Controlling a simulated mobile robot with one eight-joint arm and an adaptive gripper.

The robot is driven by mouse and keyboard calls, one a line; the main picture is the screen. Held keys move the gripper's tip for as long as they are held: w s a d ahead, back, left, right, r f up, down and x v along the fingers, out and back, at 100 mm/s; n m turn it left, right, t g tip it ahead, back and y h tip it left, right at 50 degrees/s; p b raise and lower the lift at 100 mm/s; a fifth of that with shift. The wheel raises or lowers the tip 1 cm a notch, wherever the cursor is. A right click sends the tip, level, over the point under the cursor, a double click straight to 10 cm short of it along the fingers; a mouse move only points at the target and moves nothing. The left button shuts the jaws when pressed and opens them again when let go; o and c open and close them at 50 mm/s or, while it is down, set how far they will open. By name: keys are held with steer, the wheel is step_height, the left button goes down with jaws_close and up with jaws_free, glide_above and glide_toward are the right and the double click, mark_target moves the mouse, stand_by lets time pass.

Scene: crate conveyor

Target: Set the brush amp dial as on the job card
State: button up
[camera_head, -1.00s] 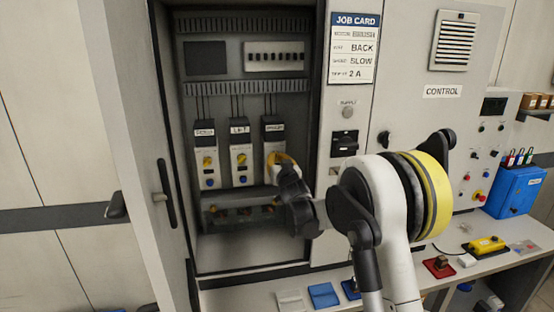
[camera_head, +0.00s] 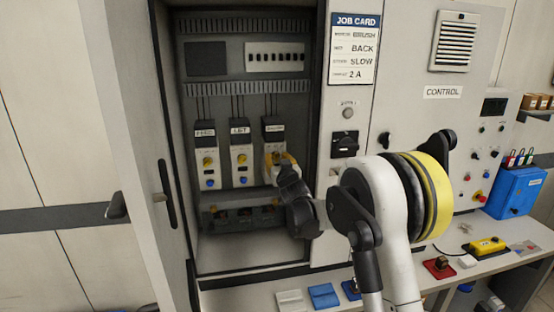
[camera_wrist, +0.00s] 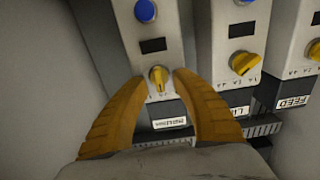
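The job card (camera_head: 353,48) on the cabinet front reads BRUSH, BACK, SLOW and 2 A. The brush unit (camera_head: 273,131) is the rightmost of three drive units in the open cabinet; its label is blurred. In the wrist view, turned over, its yellow amp dial (camera_wrist: 158,79) lies between the fingertips of my gripper (camera_wrist: 158,82). The fingers stand one on each side of the dial, with a gap showing, so my gripper is open. The dial's scale is mostly hidden. In the head view my gripper (camera_head: 280,160) is in front of this unit.
The lift unit (camera_head: 241,158) and feed unit (camera_head: 207,160) stand close by on the left, each with a yellow dial and blue knob. A blue knob (camera_wrist: 145,11) and dark window (camera_wrist: 153,45) are on the brush unit. The cabinet door (camera_head: 130,150) hangs open at left.

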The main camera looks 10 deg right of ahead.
steer(key=shift+s, duration=0.1)
steer(key=s, duration=1.1)
steer(key=shift+s, duration=0.4)
